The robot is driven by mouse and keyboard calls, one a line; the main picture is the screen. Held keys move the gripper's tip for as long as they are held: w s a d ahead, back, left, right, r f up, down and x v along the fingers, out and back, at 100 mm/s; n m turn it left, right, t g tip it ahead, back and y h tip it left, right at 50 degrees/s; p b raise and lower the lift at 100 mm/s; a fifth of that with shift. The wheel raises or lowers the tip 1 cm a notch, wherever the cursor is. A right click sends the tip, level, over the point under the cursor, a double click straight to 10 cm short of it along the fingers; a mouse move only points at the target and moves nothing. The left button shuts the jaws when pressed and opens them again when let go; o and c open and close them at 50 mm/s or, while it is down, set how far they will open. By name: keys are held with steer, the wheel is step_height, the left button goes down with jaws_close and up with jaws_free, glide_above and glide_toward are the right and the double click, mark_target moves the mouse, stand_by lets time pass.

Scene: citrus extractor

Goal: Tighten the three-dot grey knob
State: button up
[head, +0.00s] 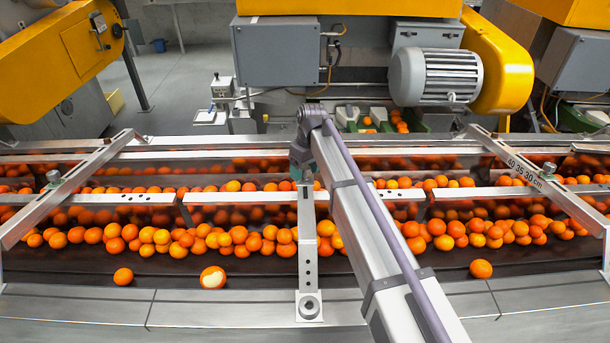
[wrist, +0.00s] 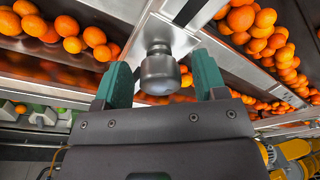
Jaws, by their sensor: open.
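A dark grey knob (wrist: 158,74) with a narrower stem sits on a metal bracket in the wrist view. No three-dot mark can be made out on it. My gripper (wrist: 161,68) is open, with one green finger on each side of the knob. There seems to be a gap between the knob and each finger. In the head view my gripper (head: 302,165) is over the top of the middle bracket (head: 307,225), and the knob there is hidden. Similar grey knobs show on the left bracket (head: 54,177) and the right bracket (head: 549,169).
Metal rails (head: 240,198) run across the conveyor, with rows of oranges (head: 150,236) behind and below them. The right bracket carries a "40 35 30 cm" scale. A motor (head: 436,75) and grey box (head: 277,50) stand behind. Several loose oranges lie on the dark belt in front.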

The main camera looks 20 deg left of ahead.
steer(key=shift+c, duration=0.2)
steer(key=c, duration=0.9)
steer(key=m, duration=0.4)
steer(key=m+h, duration=0.1)
steer(key=m, duration=0.4)
steer(key=shift+t, duration=0.4)
steer(key=m, duration=0.4)
steer(key=shift+a+h, duration=0.1)
steer(key=shift+h, duration=0.3)
steer(key=m, duration=0.5)
steer(key=shift+h, duration=0.4)
